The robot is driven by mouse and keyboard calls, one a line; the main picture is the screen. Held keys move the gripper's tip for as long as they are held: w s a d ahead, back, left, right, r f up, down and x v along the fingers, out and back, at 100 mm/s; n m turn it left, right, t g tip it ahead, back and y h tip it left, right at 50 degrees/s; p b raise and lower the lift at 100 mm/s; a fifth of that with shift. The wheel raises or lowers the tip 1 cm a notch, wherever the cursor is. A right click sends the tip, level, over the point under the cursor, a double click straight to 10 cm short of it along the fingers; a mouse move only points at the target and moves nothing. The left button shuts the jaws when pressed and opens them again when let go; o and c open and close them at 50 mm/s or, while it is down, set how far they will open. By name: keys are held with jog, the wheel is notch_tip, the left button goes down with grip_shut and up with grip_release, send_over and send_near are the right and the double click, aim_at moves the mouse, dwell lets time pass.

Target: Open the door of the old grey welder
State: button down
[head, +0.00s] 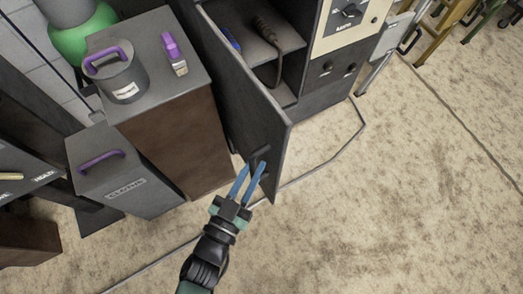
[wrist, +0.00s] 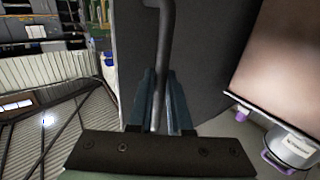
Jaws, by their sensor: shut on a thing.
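The grey welder (head: 315,75) stands at the top middle of the head view, with a cream and dark control panel. Its grey door (head: 245,110) stands open, swung out toward me, and the shelves inside show. A dark handle (head: 258,158) sits near the door's free edge. My gripper (head: 252,178), with blue fingers, is shut on this handle. In the wrist view the handle bar (wrist: 163,60) runs down between the fingers, in front of the dark door face (wrist: 205,60).
Left of the door stands a brown-sided cabinet (head: 180,140) with a grey pot (head: 120,75) and a purple-topped item (head: 174,55) on it. A grey box (head: 120,185) with a purple handle is beside it. A cable lies on the floor. Open floor (head: 400,200) lies to the right.

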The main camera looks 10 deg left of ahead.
jog(key=shift+s+a+m+g+h, duration=0.15)
jog(key=shift+s+a+m+h, duration=0.2)
jog(key=shift+a, duration=0.4)
jog(key=shift+s+a+m+g+h, duration=0.1)
jog(key=shift+s+a+m+h, duration=0.3)
jog(key=shift+a, duration=0.35)
jog(key=shift+s+a+m+g+h, duration=0.2)
jog(key=shift+a+h, duration=0.25)
jog(key=shift+a, duration=0.3)
jog(key=c, duration=0.8)
grip_release()
jog(key=shift+c, duration=0.2)
jog(key=shift+d, duration=0.1)
jog(key=v, duration=1.3)
jog(key=shift+p, duration=0.4)
